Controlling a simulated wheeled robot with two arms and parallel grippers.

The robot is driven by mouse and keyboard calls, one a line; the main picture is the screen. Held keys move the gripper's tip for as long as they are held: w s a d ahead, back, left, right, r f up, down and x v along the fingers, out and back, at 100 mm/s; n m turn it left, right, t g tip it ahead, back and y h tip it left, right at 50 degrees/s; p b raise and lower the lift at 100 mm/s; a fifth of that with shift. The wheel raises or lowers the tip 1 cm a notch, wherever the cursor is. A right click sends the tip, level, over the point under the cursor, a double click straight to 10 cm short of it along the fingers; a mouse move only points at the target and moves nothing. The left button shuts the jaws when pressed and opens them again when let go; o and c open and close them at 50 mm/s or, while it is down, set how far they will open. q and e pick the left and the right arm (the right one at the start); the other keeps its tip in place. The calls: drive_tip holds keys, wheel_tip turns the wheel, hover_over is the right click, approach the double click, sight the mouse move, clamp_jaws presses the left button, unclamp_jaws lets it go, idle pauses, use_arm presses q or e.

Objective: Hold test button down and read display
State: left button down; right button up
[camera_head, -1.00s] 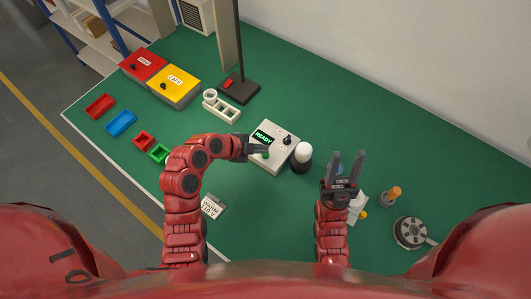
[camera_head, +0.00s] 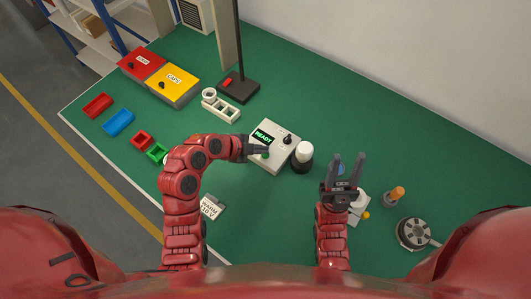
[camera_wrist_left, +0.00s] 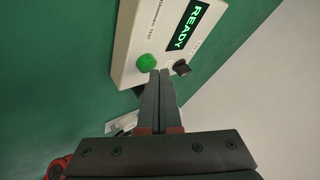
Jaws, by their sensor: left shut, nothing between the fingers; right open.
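The white test box (camera_head: 283,133) stands on the green table, and its display (camera_head: 263,137) reads READY in green. In the left wrist view the display (camera_wrist_left: 188,25) also reads READY. The round green button (camera_wrist_left: 147,62) sits on the box face, beside a small dark knob (camera_wrist_left: 181,68). My left gripper (camera_head: 263,149) is shut and empty, its tips close to the button. In the left wrist view the tips (camera_wrist_left: 160,74) lie just right of the button; I cannot tell whether they touch the box. My right gripper (camera_head: 348,160) is open and empty, right of the box.
A white-topped dark cylinder (camera_head: 303,155) stands right beside the box. A white holder (camera_head: 221,107) and a dark stand (camera_head: 238,87) are behind it. A label card (camera_head: 212,207) lies in front.

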use_arm(q)
drive_tip(key=shift+f+b, duration=0.5)
drive_tip(key=shift+b, duration=0.25)
idle(0.6)
drive_tip(key=shift+r, duration=0.15)
idle(1.4)
drive_tip(key=shift+r, duration=0.75)
drive_tip(key=shift+r, duration=0.1)
drive_tip(key=shift+r, duration=2.45)
drive_tip(key=shift+a, duration=0.1)
